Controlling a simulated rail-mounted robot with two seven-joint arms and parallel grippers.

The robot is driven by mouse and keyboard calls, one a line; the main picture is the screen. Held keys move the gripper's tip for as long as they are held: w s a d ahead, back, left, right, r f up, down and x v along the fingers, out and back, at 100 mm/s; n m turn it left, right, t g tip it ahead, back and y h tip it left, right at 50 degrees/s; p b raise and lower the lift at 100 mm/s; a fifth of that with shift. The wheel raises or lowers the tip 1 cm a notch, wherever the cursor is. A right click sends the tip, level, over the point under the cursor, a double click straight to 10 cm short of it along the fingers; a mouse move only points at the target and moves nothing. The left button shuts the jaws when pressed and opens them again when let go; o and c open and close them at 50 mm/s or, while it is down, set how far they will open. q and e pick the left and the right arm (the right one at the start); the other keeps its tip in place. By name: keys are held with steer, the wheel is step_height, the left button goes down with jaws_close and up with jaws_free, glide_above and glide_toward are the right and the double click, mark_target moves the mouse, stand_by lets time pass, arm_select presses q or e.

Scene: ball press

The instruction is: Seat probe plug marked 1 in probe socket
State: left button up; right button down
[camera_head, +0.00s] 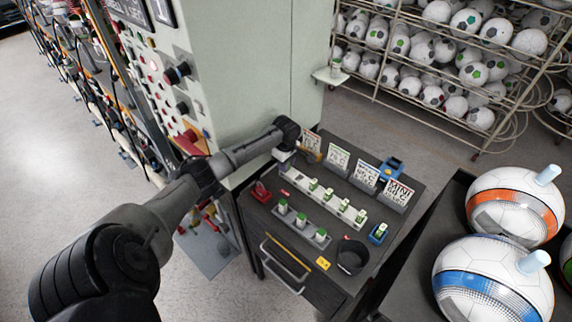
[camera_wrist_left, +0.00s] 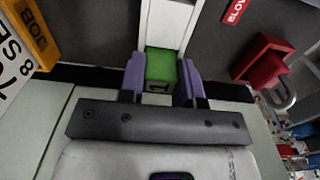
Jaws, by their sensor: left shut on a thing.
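My left gripper (camera_wrist_left: 160,82) is shut on a green-topped plug marked 1 (camera_wrist_left: 161,66), held between its two purple fingers. In the head view my left gripper (camera_head: 284,157) is low over the back left of the dark bench, at the left end of a white rail (camera_head: 296,181). In the left wrist view the white rail (camera_wrist_left: 166,20) runs away just beyond the plug. The plug's lower part is hidden, so I cannot tell whether it is seated or just above the rail. Several green-and-white plugs (camera_head: 328,194) stand along the rail. I cannot single out the probe socket.
A red padlock-like piece (camera_wrist_left: 264,62) lies right of the rail. A grey holder (camera_head: 301,229) with green-topped pieces is in front. Sign cards (camera_head: 338,158) stand behind. A black cup (camera_head: 352,256), a blue piece (camera_head: 378,233) and a yellow tag (camera_head: 323,263) occupy the front right.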

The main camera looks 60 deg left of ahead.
arm_select(q)
steer(key=o, duration=0.4)
steer(key=shift+f, duration=0.15)
steer(key=o, duration=0.5)
